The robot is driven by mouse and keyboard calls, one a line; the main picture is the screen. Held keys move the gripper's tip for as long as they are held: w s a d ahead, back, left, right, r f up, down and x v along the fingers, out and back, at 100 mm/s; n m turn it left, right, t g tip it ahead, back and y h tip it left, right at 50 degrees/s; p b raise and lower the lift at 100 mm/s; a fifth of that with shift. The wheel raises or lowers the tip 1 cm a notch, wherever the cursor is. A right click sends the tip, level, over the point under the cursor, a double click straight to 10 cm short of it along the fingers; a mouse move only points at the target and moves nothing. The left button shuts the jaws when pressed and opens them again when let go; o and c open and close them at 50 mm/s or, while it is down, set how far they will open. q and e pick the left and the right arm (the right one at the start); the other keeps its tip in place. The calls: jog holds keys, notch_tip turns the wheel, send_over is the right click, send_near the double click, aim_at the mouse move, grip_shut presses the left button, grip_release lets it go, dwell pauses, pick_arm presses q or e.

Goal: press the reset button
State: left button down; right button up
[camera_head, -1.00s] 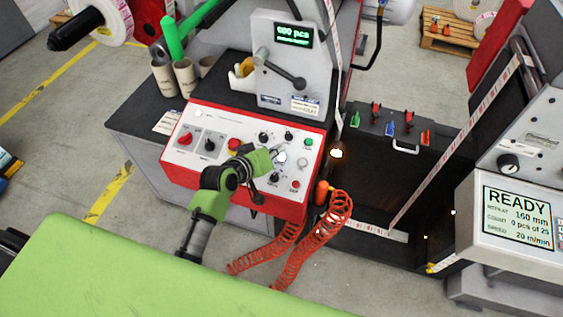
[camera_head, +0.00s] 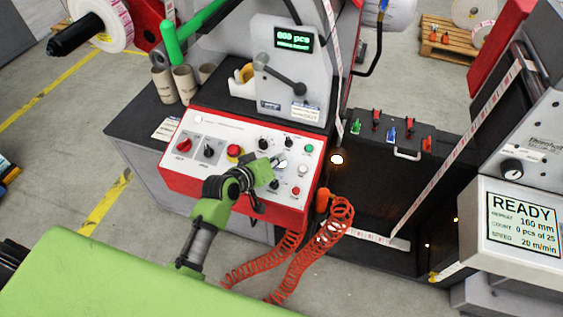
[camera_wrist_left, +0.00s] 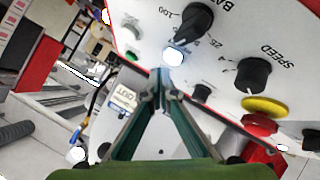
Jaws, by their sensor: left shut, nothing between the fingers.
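The white control panel (camera_head: 215,128) has several knobs and buttons. A bright white round button (camera_head: 283,163) sits at the tips of my left gripper (camera_head: 277,161). In the left wrist view this button (camera_wrist_left: 174,57) lies just beyond the fingertips; no label on it is readable, so I cannot tell for sure that it is the reset button. My left gripper is also in the left wrist view (camera_wrist_left: 161,80), with its fingers together and empty. Whether the tips touch the button is unclear. My right gripper is out of view.
A green button (camera_head: 309,148), a paler button (camera_head: 303,170), a red button (camera_head: 296,190) and a red emergency stop (camera_head: 235,151) share the panel. Black knobs stand close by, one marked SPEED (camera_wrist_left: 253,74). A coiled orange hose (camera_head: 300,255) hangs below the panel's right side.

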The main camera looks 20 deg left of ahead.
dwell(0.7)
pick_arm(q)
jog(key=shift+w+f, duration=0.15)
jog(key=shift+f, duration=0.25)
jog(key=shift+w+f+b, duration=0.1)
jog(key=shift+f+b, duration=0.3)
jog(key=shift+f, duration=0.05)
dwell(0.5)
dwell(0.4)
jog(key=shift+s+r+p, duration=0.3)
jog(key=shift+r+p, duration=0.5)
jog(key=shift+p, duration=0.25)
jog(key=shift+r, duration=0.1)
jog(key=shift+r+p, duration=0.25)
jog(key=shift+p, duration=0.1)
jog(key=r+p, duration=0.2)
jog(key=s+r+p, duration=0.1)
jog(key=r+p, duration=0.1)
jog(key=shift+s+r+p, duration=0.1)
jog(key=shift+s+p, duration=0.05)
jog(key=shift+p, duration=0.25)
